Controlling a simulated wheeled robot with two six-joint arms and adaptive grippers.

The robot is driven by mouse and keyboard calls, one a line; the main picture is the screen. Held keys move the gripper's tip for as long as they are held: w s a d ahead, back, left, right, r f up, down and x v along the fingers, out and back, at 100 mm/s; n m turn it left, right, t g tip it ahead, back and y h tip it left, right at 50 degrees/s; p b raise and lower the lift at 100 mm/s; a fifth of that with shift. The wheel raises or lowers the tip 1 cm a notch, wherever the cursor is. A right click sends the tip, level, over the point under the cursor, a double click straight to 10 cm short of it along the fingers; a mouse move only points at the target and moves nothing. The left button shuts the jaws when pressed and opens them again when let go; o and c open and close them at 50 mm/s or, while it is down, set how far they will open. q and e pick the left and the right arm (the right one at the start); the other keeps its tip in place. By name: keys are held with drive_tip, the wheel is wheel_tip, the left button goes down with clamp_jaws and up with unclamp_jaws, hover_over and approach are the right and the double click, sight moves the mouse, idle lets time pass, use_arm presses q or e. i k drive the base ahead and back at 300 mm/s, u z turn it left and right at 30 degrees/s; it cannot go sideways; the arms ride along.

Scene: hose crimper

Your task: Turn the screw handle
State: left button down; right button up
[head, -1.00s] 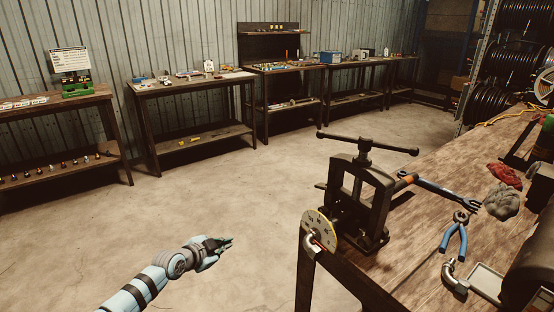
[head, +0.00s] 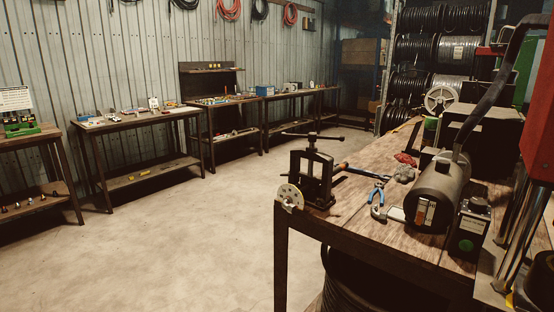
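The screw handle (head: 312,136) is a dark T-bar lying level on top of a black vise-like crimper (head: 315,178). The crimper stands at the near left corner of the wooden workbench (head: 345,215). Neither of my grippers shows in the head view now, and nothing is seen touching the handle.
A tall red and black machine (head: 535,130) stands at the right edge. The concrete floor (head: 175,240) at left is open.

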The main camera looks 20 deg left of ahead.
sight(313, 137)
drive_tip(key=z, duration=1.1)
drive_tip(key=i, duration=1.15)
drive_tip(key=u, duration=0.9)
